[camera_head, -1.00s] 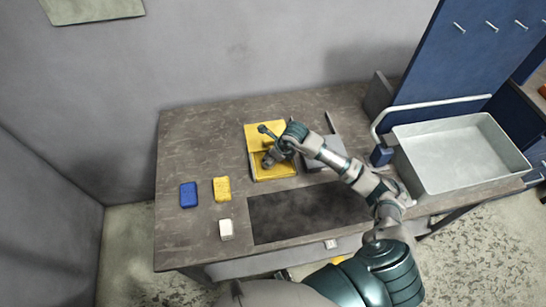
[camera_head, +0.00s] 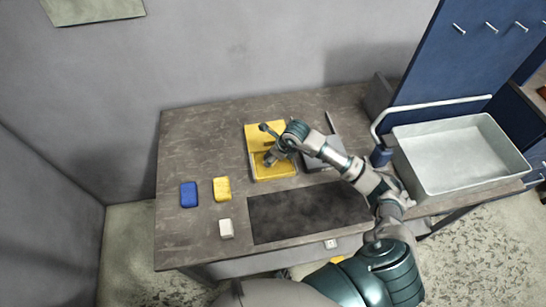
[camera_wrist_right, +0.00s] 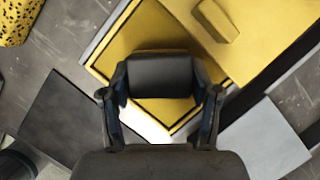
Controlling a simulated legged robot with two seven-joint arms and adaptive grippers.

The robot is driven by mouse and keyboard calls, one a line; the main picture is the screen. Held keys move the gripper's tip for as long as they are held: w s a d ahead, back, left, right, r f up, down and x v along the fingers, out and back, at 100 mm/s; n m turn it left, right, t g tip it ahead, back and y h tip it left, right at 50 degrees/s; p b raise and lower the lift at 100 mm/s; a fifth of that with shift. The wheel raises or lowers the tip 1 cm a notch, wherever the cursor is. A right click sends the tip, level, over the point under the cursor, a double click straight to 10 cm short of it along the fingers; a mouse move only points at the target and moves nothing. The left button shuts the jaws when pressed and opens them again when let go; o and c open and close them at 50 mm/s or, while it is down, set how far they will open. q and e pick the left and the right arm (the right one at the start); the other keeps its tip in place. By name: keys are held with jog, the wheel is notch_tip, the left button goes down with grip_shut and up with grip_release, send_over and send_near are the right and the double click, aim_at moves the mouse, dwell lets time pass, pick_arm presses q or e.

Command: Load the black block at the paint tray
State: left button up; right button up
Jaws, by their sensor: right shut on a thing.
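The yellow tray (camera_head: 272,173), which I take for the paint tray, lies on the table with a raised back part and a recessed front part. My right gripper (camera_head: 269,160) is over its front part. In the right wrist view the right gripper (camera_wrist_right: 160,92) is shut on the black block (camera_wrist_right: 160,72), with a finger on each side. The block is over the yellow recess (camera_wrist_right: 160,35); I cannot tell whether it touches the bottom. In the head view the hand hides the block. My left gripper is not in view.
Left of the tray are a blue block (camera_head: 188,194), a yellow speckled block (camera_head: 222,188) and a white block (camera_head: 226,228). A dark mat (camera_head: 308,212) lies in front. A grey plate (camera_head: 322,158) is right of the tray, and a large metal tub (camera_head: 425,178) stands further right.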

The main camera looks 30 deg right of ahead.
jog(key=r+p, duration=0.1)
jog(key=d+r+p, duration=0.1)
jog(key=r, duration=0.1)
jog(key=shift+r, duration=0.15)
jog(key=shift+a+r+p, duration=0.15)
jog(key=shift+r+p, duration=0.25)
jog(key=shift+r, duration=0.35)
jog(key=shift+a+r, duration=0.1)
jog(key=shift+r, duration=0.25)
jog(key=shift+a+r, duration=0.1)
jog(key=shift+a, duration=0.05)
jog(key=shift+d, duration=0.3)
jog(key=shift+a, duration=0.1)
